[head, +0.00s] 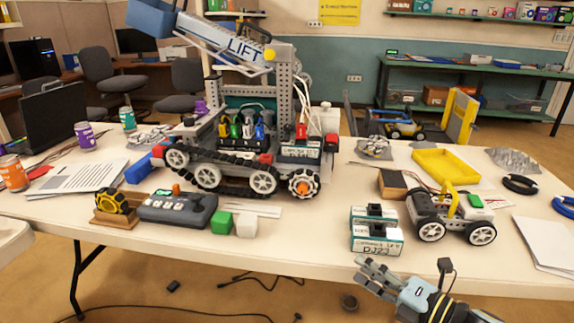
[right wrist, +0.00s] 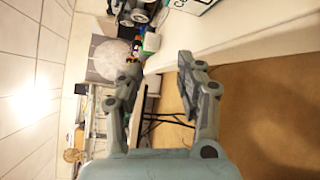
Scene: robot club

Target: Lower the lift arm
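The lift arm (head: 232,42), a pale beam marked LIFT, is raised on the tracked robot (head: 232,165) and slopes up to the left. A blue block-like part (head: 150,20) is at its upper end. In front of the robot lies a dark grey control box (head: 178,210) with pale buttons and an orange-topped stick. My right gripper (head: 364,274) is open and empty at the table's front edge, well right of the control box. Its spread fingers show in the right wrist view (right wrist: 158,72). My left gripper is out of view.
Green and white cubes (head: 233,224) sit right of the control box. Labelled battery-like boxes (head: 377,237) and a small wheeled car (head: 452,217) stand near my right gripper. A yellow tray (head: 445,166) lies farther back. The table's front strip below the cubes is clear.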

